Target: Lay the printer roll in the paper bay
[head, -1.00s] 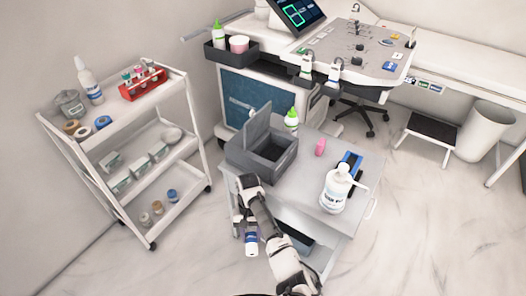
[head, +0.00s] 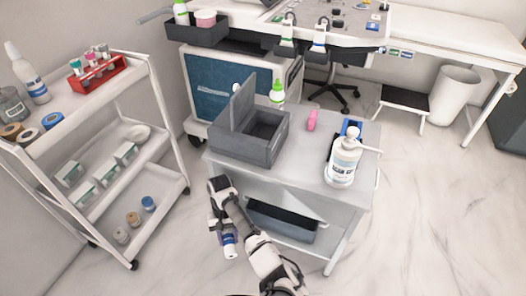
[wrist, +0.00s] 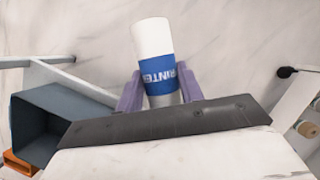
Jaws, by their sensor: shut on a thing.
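The printer roll (wrist: 156,62) is a white cylinder with a blue printed band. My gripper (wrist: 160,92) is shut on it, with a purple finger on each side, and the roll's white end sticks out beyond them. In the head view the roll (head: 229,249) hangs low over the floor, in front of the grey trolley's left side. A dark grey box (head: 243,150) with its lid raised stands on the trolley top, above and to the right of the roll. Its dark inside looks empty and is probably the paper bay, though no label shows.
The trolley top (head: 300,172) also holds a pump bottle (head: 343,162), a pink item (head: 312,120) and a green-capped bottle (head: 277,93). A white shelf cart (head: 165,125) stands left. A dark bin (head: 283,222) sits on the trolley's lower shelf.

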